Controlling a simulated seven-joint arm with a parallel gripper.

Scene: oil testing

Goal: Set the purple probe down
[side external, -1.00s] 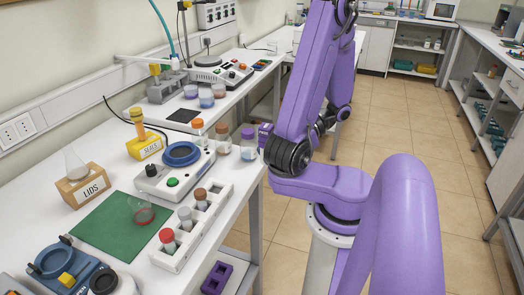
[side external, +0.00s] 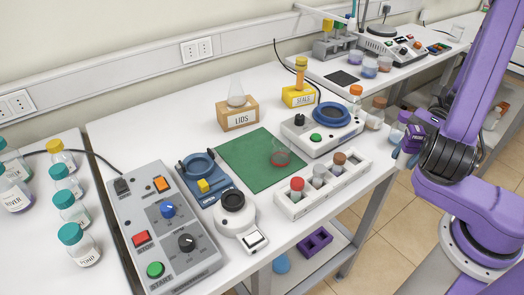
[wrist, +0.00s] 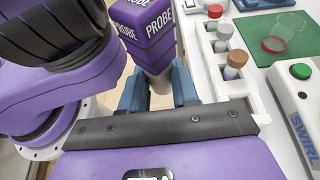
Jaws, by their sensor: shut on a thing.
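The purple probe (wrist: 150,25) has a block-shaped top marked PROBE and a grey lower part. My gripper (wrist: 157,88) is shut on it, with one blue-grey finger on each side in the wrist view. In the side view the probe (side external: 414,133) is at the right, by the bench's right edge, near the purple-lidded jar. The probe's lower end is hidden. A purple holder (side external: 314,241) with square openings sits on the shelf below the bench's front edge.
A white rack (side external: 322,190) with several capped tubes stands along the bench edge. Behind it are the swirl device (side external: 316,130) and a green mat (side external: 255,160) with a red-rimmed glass. A control box (side external: 165,225) is at the left. Jars (side external: 375,112) stand near the probe.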

